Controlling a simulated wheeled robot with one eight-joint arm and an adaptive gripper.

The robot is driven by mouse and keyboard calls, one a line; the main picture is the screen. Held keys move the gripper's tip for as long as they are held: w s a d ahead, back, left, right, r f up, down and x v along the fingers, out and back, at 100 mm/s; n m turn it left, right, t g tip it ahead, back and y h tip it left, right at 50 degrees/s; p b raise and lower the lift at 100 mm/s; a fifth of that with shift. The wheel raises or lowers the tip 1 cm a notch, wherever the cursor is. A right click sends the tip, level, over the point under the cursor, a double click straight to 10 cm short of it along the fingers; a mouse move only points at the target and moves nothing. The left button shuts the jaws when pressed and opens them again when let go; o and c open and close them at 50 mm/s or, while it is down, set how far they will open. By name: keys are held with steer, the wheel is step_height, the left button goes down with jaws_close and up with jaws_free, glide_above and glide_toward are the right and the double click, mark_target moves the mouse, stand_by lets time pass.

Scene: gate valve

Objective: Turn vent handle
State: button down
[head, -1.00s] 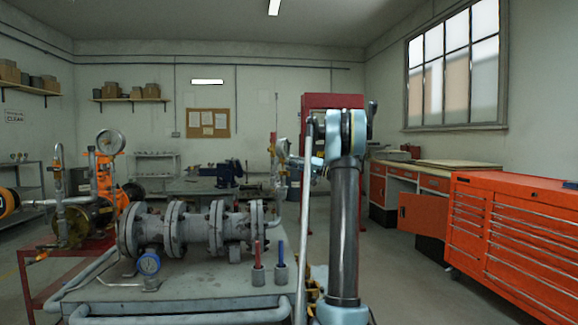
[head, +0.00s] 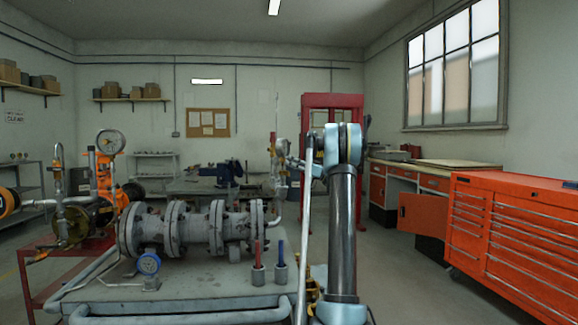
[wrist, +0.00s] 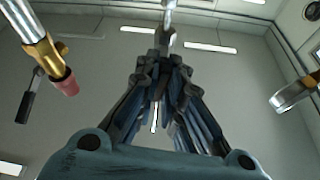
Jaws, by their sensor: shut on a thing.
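In the wrist view my gripper (wrist: 163,58) points up the picture with its dark fingers drawn together. A narrow grey metal piece (wrist: 168,18), which appears to be the vent handle, runs from the top edge down to the fingertips, and the fingers are shut on it. The fingers hide its lower end. In the head view the upright pipework with a gauge (head: 281,147) stands just left of my arm. My gripper is too small and too covered there to make out clearly.
In the wrist view a brass-collared pipe with a red end (wrist: 66,84) and a black lever (wrist: 28,98) are at left; a metal pipe end (wrist: 293,94) is at right. In the head view the flanged pipe (head: 200,228) lies on a bench, with a red tool chest (head: 520,235) at right.

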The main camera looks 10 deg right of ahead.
steer(key=shift+n, duration=0.4)
steer(key=c, duration=1.7)
jaws_free()
steer(key=shift+d+f, duration=0.1)
steer(key=shift+d, duration=0.05)
steer(key=v, duration=1.1)
steer(key=shift+w+d+f, duration=0.15)
steer(key=shift+d+f, duration=0.1)
steer(key=shift+d, duration=0.1)
